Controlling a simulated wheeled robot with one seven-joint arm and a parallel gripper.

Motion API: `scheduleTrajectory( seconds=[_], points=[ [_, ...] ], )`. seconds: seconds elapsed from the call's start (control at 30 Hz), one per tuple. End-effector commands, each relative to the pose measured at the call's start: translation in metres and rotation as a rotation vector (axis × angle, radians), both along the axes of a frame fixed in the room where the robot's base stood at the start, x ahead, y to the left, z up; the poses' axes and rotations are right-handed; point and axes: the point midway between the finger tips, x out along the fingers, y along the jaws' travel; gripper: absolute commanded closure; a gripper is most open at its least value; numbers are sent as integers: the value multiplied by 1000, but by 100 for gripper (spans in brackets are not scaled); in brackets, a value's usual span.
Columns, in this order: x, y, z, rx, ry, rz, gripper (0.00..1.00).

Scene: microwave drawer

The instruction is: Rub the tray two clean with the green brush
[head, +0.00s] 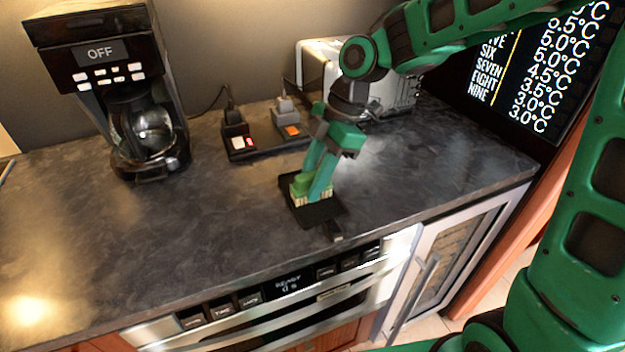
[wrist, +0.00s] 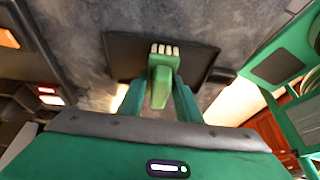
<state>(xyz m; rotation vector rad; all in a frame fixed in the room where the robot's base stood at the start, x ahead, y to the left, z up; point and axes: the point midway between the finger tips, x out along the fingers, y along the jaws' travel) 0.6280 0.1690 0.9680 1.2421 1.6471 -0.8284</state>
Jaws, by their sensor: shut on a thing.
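A green brush (head: 298,190) with pale bristles is in my gripper (head: 314,192), just over the counter near its front edge. My gripper is shut on the brush. The brush also shows in the wrist view (wrist: 162,78), between the two green fingers, with its bristles toward the dark tray (wrist: 125,52). In the head view this black tray (head: 325,211) lies flat under the brush, with its handle toward the front edge. The bristles look to be on or just above the tray; I cannot tell if they touch. No label on the tray is readable.
A coffee maker (head: 112,85) stands at the left. A dark power strip (head: 262,153) with plugs lies behind the tray. A toaster (head: 318,62) stands at the back, behind my arm. The microwave drawer (head: 280,309) is below the front edge. The left counter is clear.

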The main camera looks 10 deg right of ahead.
Motion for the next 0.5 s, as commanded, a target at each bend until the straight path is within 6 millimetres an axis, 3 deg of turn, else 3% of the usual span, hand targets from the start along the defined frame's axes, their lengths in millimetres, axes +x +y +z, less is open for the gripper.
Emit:
scheduleTrajectory(
  seconds=[0.17, 0.5],
  points=[
    [0, -1, 1, -1, 1, -3, 98],
    [1, 0, 29, 0, -1, -2, 98]
  ],
)
